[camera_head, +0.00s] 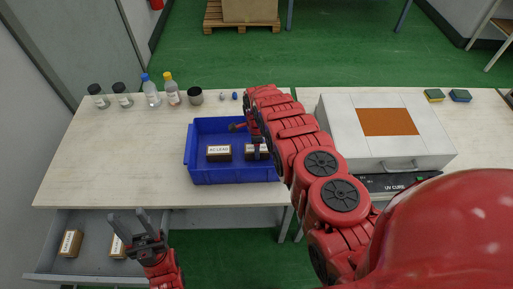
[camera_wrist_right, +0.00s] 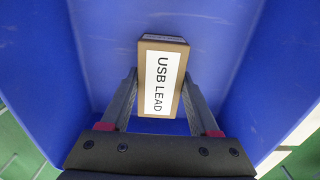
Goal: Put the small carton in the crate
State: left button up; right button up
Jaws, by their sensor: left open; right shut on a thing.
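The blue crate (camera_head: 235,177) stands on the light bench. A brown carton labelled AC LEAD (camera_head: 219,153) sits inside it. My right gripper (camera_wrist_right: 160,95) is shut on a small brown carton labelled USB LEAD (camera_wrist_right: 163,80), with one finger on each side. In the right wrist view the blue crate walls (camera_wrist_right: 75,60) surround this carton. In the head view the held carton (camera_head: 256,152) is inside the crate, right of the AC LEAD carton and partly hidden by my right arm. Whether it touches the crate floor I cannot tell. My left gripper (camera_head: 128,216) is open and empty over the drawer.
An open drawer (camera_head: 90,276) below the bench holds brown cartons (camera_head: 70,243) (camera_head: 117,246). Bottles (camera_head: 151,90) and a dark cup (camera_head: 195,96) line the bench's back edge. A white UV cure box (camera_head: 435,140) stands right of the crate. The bench left of the crate is clear.

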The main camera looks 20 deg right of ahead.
jog(key=o, duration=1.5)
jog(key=shift+f, duration=0.15)
jog(key=shift+c, duration=0.2)
jog(key=shift+r, duration=0.3)
notch_tip(320, 180, up, 12)
jog(key=b, duration=0.1)
jog(key=shift+b, duration=0.3)
jog(key=shift+f, duration=0.15)
